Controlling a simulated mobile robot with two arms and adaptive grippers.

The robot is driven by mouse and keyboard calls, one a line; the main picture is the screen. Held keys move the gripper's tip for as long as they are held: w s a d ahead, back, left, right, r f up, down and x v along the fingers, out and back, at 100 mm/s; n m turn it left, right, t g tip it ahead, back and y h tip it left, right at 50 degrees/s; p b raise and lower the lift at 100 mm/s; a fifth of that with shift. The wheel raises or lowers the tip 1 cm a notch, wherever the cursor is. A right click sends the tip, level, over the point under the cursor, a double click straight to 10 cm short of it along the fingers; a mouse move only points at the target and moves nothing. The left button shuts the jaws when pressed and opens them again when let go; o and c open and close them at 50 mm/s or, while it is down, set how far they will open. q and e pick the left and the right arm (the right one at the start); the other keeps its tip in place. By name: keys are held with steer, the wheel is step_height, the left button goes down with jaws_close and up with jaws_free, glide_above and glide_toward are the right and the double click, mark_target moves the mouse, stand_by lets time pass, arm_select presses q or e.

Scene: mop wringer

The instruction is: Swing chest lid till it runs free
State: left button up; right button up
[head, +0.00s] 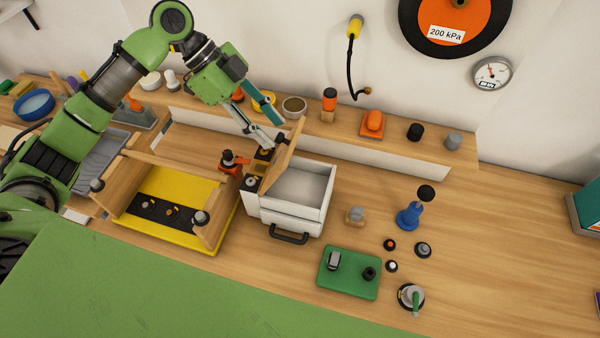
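A small white chest (310,214) with a dark drawer handle (289,236) stands near the middle of the workbench. Its wooden lid (284,160) stands raised, roughly upright, along the chest's left side, so the white inside shows and looks empty. My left gripper (274,135) reaches down from the upper left to the lid's far upper end. Its fingers are spread, one on the near side and one farther back. I cannot tell whether a finger touches the lid. My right gripper is not in view.
A yellow tray (222,221) with wooden sides lies left of the chest. An orange-and-black fitting (233,163) stands close by its left. A shelf (400,150) with small items runs behind.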

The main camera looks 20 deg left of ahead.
arm_select(q)
steer(key=p+v, duration=0.1)
steer(key=v, duration=0.3)
steer(key=shift+a+r, duration=0.1)
steer(key=shift+r, duration=0.15)
stand_by(0.5)
